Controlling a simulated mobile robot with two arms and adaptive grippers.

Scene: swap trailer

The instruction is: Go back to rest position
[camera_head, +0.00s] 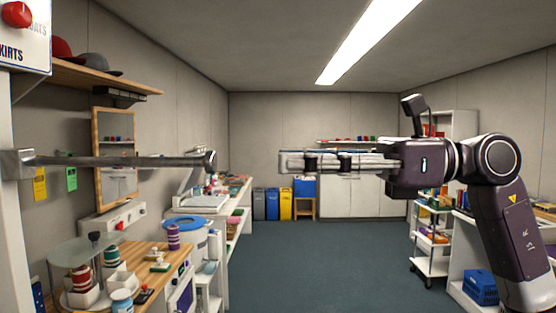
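My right arm comes in from the right edge, and its gripper (290,161) is held out level, pointing left across the middle of the view. It is seen side-on, so I cannot tell whether its fingers are apart. Nothing shows held in it, and it is in mid-air, touching nothing that I can see. My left gripper is not in view.
A metal rail (120,161) juts from a white post at left, its end facing my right gripper across a gap. A cluttered wooden counter (150,262) stands lower left. A white trolley (431,240) stands at right. The dark floor (330,260) between is clear.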

